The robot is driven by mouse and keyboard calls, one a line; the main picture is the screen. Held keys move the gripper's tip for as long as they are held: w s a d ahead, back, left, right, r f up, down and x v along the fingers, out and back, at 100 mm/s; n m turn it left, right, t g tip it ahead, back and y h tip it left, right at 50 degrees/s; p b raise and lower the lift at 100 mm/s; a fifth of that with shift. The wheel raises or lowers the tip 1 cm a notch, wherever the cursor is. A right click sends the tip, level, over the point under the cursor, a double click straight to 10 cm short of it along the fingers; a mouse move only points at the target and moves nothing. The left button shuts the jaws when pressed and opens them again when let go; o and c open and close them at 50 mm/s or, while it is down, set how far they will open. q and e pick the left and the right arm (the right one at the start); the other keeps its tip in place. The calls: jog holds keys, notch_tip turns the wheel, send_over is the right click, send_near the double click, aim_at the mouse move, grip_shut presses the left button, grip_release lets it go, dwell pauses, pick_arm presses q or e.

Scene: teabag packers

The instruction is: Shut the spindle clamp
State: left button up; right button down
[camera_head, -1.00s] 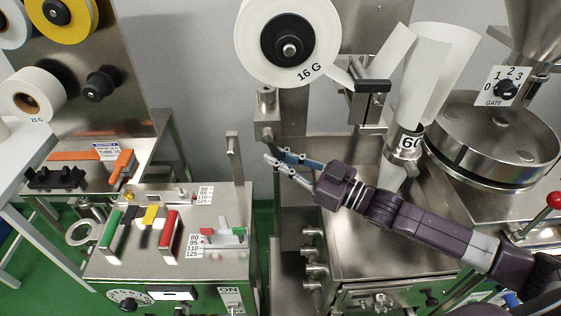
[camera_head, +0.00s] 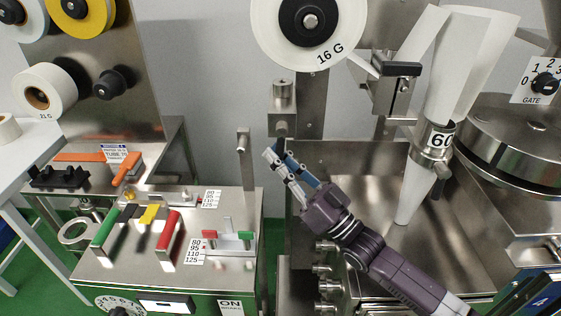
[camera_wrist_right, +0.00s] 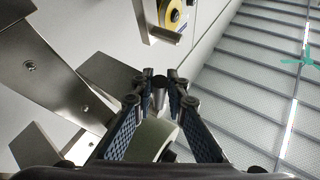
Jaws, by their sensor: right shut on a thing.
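The 16 G paper reel (camera_head: 338,40) hangs on a spindle with a black hub (camera_head: 309,22). Below it stands a small steel block (camera_head: 283,118) with a short cylinder on top. I cannot tell for sure which part is the spindle clamp. My right gripper (camera_head: 276,156) is just under this block, pointing up and left. In the right wrist view, my right gripper (camera_wrist_right: 160,92) is shut on a short metal pin (camera_wrist_right: 159,100) with a dark round end, which could be the clamp's lever. The fingers hide part of it. My left gripper is out of view.
A control box (camera_head: 150,262) with coloured handles stands at the left. A steel post (camera_head: 245,160) rises left of my gripper. A funnel marked 60 (camera_head: 434,140) and a round drum (camera_head: 520,130) are at the right.

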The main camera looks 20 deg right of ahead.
dwell(0.3)
jog(key=c, duration=1.9)
grip_release()
jog(key=shift+s+f, duration=0.1)
jog(key=shift+s+d+f, duration=0.2)
jog(key=s+d, duration=0.3)
jog(key=s, duration=0.1)
jog(key=s+d+f, duration=0.1)
jog(key=s+d, duration=0.2)
jog(key=s, duration=0.1)
jog(key=s+d+f, duration=0.1)
jog(key=s+d, duration=0.2)
jog(key=s, duration=0.1)
jog(key=shift+s+d, duration=0.1)
jog(key=shift+s, duration=0.25)
